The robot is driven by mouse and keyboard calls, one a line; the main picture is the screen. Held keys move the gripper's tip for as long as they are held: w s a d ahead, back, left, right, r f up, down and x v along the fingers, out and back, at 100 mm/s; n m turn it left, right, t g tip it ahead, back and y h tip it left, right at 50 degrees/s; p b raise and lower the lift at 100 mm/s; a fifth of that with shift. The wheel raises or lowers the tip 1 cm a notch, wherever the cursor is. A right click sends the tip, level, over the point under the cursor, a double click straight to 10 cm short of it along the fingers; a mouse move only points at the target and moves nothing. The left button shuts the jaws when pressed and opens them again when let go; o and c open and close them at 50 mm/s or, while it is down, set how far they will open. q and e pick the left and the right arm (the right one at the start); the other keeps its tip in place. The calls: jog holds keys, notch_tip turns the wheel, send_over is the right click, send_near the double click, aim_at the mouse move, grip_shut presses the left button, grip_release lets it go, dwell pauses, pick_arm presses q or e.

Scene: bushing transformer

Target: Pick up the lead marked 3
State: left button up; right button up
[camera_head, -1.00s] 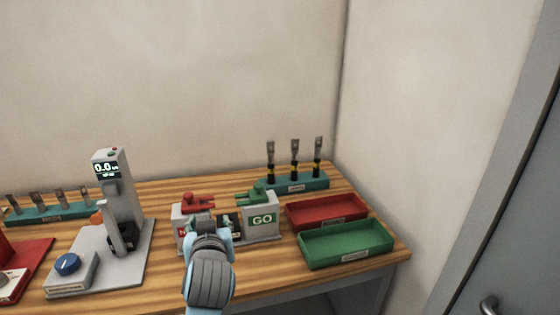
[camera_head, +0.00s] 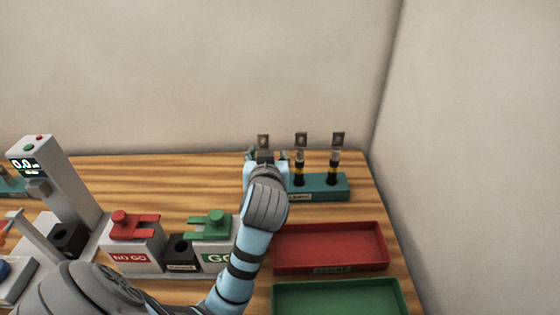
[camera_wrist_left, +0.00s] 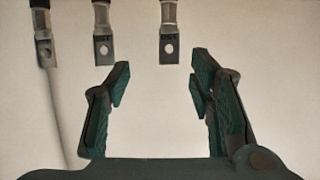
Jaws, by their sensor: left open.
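Three upright leads with flat, holed metal lugs stand in a teal rack (camera_head: 325,191) at the back right: a left lead (camera_head: 263,141), a middle lead (camera_head: 301,150) and a right lead (camera_head: 336,152). Their numbers are too small to read. My left gripper (camera_head: 264,157) is at the left lead and hides its lower part. In the left wrist view the gripper (camera_wrist_left: 160,72) is open and empty. One lug (camera_wrist_left: 169,48) lies just beyond its fingertips, roughly in line with the gap. Two other lugs (camera_wrist_left: 103,45) (camera_wrist_left: 45,50) are off to the left. My right gripper is not in view.
A red tray (camera_head: 330,265) and a green tray (camera_head: 340,286) are in front of the rack. A NO GO block (camera_head: 130,257) and a GO block (camera_head: 214,256) stand left of my forearm. A grey tester (camera_head: 58,180) with a display is at left. The back wall is close behind the rack.

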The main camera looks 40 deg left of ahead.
pick_arm(q)
send_near(263, 142)
jog(key=s+a+x, duration=0.1)
jog(key=x, duration=0.3)
jog(key=w+a+f, duration=0.1)
jog(key=w, duration=0.3)
jog(key=w+a+f, duration=0.1)
jog(key=w, duration=0.1)
jog(key=shift+w+a+f, duration=0.2)
jog(key=shift+a+f, duration=0.1)
jog(key=shift+f, duration=0.05)
jog(key=shift+s+r, duration=0.2)
jog(key=shift+s, duration=0.15)
jog(key=shift+c, duration=0.6)
jog(key=shift+s, duration=0.1)
jog(key=c, duration=0.3)
jog(key=shift+d, duration=0.1)
grip_shut()
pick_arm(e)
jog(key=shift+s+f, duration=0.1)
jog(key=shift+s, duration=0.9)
